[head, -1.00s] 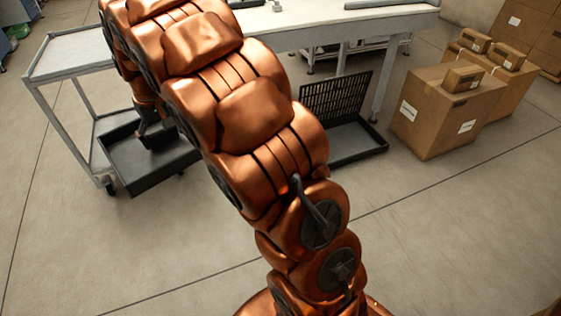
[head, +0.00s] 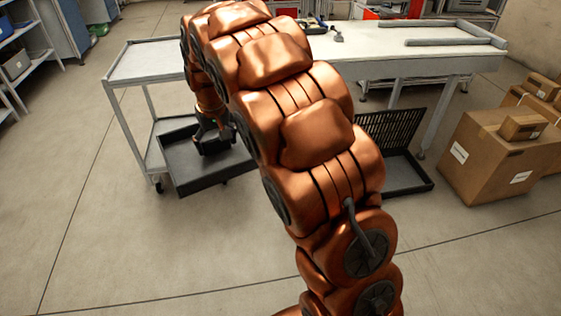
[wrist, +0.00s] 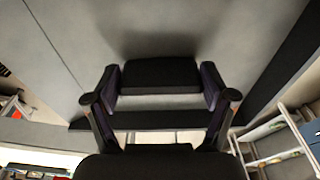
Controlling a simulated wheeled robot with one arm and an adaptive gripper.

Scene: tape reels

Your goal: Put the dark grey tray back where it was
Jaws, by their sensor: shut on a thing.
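The dark grey tray (head: 211,178) is a shallow, low-walled tray in the head view, left of my arm. It overlaps the right side of the pale trolley (head: 152,64) in the picture, near its lower shelf. I cannot tell whether it touches the trolley. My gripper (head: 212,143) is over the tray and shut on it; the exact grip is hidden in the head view. In the wrist view, the two fingers (wrist: 163,100) stand either side of dark parts, with a dark bar across between them. My arm hides the tray's right end.
A pale workbench (head: 400,42) stands behind, with small tools and grey bars on top. A black slotted panel and shallow base (head: 405,172) stand on the floor beneath it. Cardboard boxes (head: 500,150) are at right. Floor in front of the trolley is clear.

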